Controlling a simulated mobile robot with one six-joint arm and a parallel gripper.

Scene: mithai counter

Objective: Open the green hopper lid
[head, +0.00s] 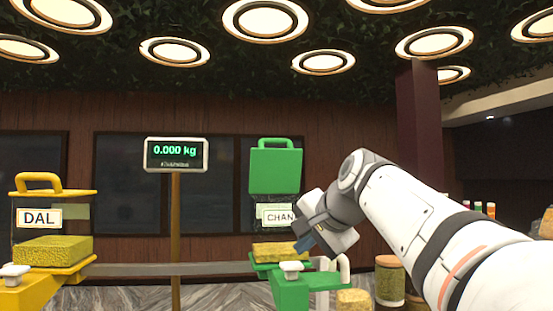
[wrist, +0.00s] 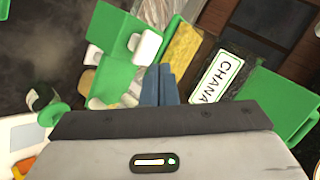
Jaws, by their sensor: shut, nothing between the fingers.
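The green hopper lid (head: 275,172) stands raised as an upright panel above the hopper, its handle near the top, in the head view. A green panel (wrist: 282,102) beside the CHANA label in the wrist view is probably the same lid. The CHANA label (wrist: 217,78) is partly hidden by my arm in the head view (head: 275,216). My gripper (head: 302,244) is in front of the hopper, below and right of the lid and apart from it. Its blue fingers (wrist: 158,84) are together and empty, close to the green lower part with the white knob (wrist: 146,47).
A yellow DAL hopper (head: 40,190) with its lid down stands at the left. A scale display (head: 177,154) reading 0.000 kg stands on a post between the hoppers. Jars (head: 389,282) stand right of the green hopper, under my arm. Yellow grain (head: 282,249) fills the green tray.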

